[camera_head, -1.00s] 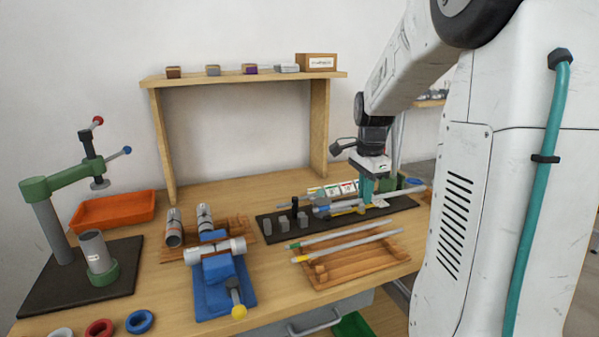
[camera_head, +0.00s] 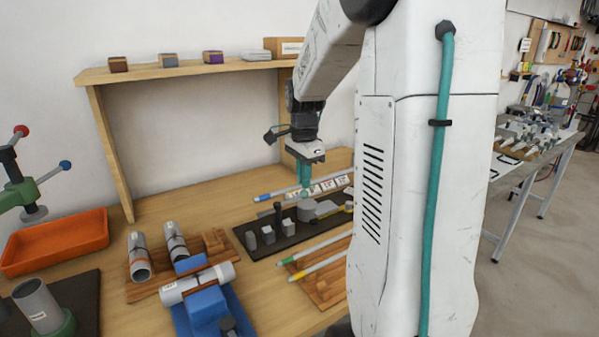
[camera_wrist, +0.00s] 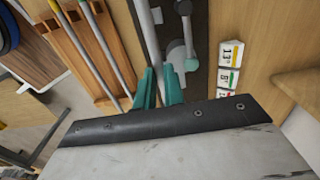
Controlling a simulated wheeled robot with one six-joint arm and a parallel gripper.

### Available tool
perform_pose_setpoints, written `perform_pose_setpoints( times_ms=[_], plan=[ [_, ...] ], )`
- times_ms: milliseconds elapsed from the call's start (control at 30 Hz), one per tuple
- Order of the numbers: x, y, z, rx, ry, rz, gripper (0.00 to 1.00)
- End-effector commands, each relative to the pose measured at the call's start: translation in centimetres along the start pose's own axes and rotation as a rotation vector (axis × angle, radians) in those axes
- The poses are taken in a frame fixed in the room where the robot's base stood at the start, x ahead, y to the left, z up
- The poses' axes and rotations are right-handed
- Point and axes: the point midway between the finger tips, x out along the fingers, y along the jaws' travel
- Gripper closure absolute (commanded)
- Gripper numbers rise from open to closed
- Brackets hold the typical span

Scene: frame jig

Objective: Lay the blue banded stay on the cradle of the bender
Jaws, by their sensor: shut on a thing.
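The blue banded stay (camera_head: 273,196) is a thin grey rod with a blue band near its left end in the head view. My gripper (camera_head: 305,190) is shut on it and holds it above the bender, with the gap hard to judge. In the wrist view the rod (camera_wrist: 148,35) runs between the fingertips of my gripper (camera_wrist: 159,85). The bender (camera_head: 262,251) is a dark plate with upright grey blocks, a black post and a round grey part (camera_head: 307,210). I cannot tell which part is the cradle. My arm's column hides the plate's right end.
A wooden rack (camera_head: 327,293) holds green-banded and yellow-banded stays in front of the bender. Number cards (camera_head: 330,185) stand behind it. A blue clamp (camera_head: 210,308) with a pipe is front left. An orange tray (camera_head: 55,240) is far left. A shelf (camera_head: 190,72) spans the back.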

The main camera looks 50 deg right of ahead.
Motion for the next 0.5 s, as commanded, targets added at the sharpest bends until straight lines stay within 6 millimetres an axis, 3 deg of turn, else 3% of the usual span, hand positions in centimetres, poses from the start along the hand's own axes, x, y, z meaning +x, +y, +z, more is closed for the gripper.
perform_pose_setpoints(
  times_ms=[500],
  plan=[
    [5.2, 0.0, 0.1, -0.001, -0.001, 0.003, 1.0]
  ],
)
